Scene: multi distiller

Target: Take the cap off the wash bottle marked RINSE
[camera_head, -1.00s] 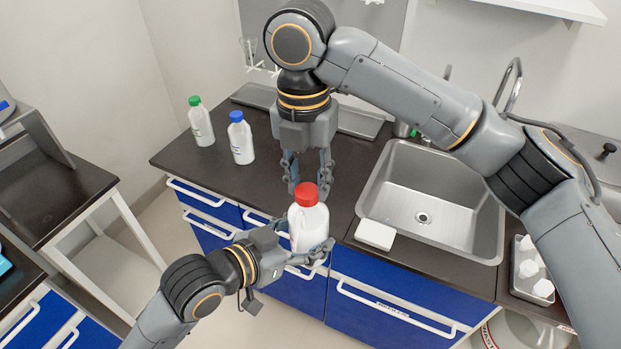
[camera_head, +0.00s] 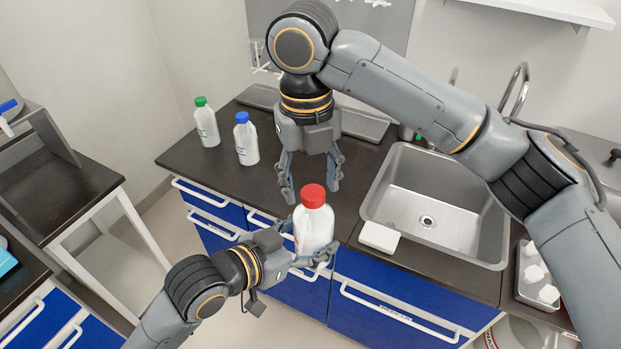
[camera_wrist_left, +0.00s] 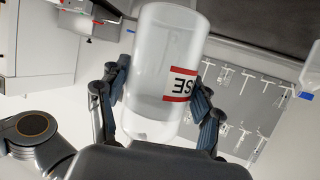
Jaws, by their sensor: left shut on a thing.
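A white, translucent wash bottle (camera_head: 314,226) with a red cap (camera_head: 313,196) is held upright at the counter's front edge. My left gripper (camera_head: 308,246) is shut around its body. In the left wrist view the bottle (camera_wrist_left: 158,65) appears between the fingers (camera_wrist_left: 160,110), with a red-edged label (camera_wrist_left: 181,84) ending in "SE", upside down; the rest of the label is hidden. The cap is outside that view. My right gripper (camera_head: 310,184) points down with its fingers spread, empty, just behind and above the red cap in the head view.
A green-capped bottle (camera_head: 206,125) and a blue-capped bottle (camera_head: 246,141) stand on the dark counter (camera_head: 212,170) at left. A sink (camera_head: 440,205) lies right, with a white block (camera_head: 379,238) at its near left corner. A tray of small white items (camera_head: 522,286) is far right.

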